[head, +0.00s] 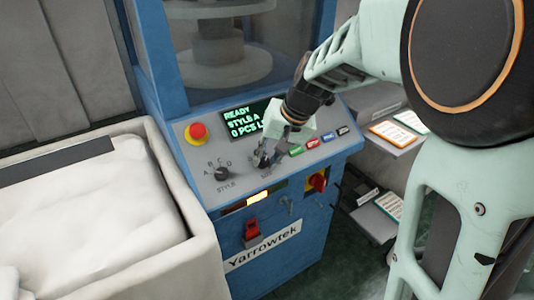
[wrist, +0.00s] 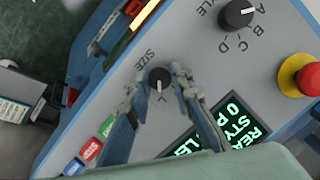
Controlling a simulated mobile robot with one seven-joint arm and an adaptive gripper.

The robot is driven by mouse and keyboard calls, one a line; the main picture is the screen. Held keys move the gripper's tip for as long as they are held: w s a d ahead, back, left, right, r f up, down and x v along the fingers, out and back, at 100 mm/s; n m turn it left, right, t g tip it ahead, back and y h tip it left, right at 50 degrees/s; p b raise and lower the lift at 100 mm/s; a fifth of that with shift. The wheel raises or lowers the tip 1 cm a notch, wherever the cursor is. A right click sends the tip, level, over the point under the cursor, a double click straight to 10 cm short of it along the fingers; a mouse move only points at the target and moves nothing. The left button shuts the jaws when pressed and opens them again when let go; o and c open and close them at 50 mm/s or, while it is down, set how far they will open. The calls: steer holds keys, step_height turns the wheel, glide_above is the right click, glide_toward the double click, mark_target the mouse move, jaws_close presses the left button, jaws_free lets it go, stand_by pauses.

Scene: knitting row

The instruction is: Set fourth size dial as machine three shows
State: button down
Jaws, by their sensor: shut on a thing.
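The size dial (wrist: 159,78) is a small dark knob with a white pointer mark, on the sloping grey panel of a blue Yarrowtek machine (head: 295,262). My gripper (wrist: 160,84) has its fingers on either side of the dial and is shut on it. In the wrist view the pointer points toward the bottom of the picture. The letters around the dial are mostly hidden by the fingers. The green screen (head: 240,122) reads READY, STYLE A and 0 PCS, with the rest partly covered.
The style dial (head: 222,173) and a red stop button (head: 197,132) sit left of my gripper. Several coloured buttons (head: 313,142) lie to its right. A red-and-yellow switch (head: 318,181) is on the front face. A bin of white cloth (head: 90,205) stands at left.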

steer(key=c, duration=1.7)
jaws_free()
steer(key=v, duration=1.2)
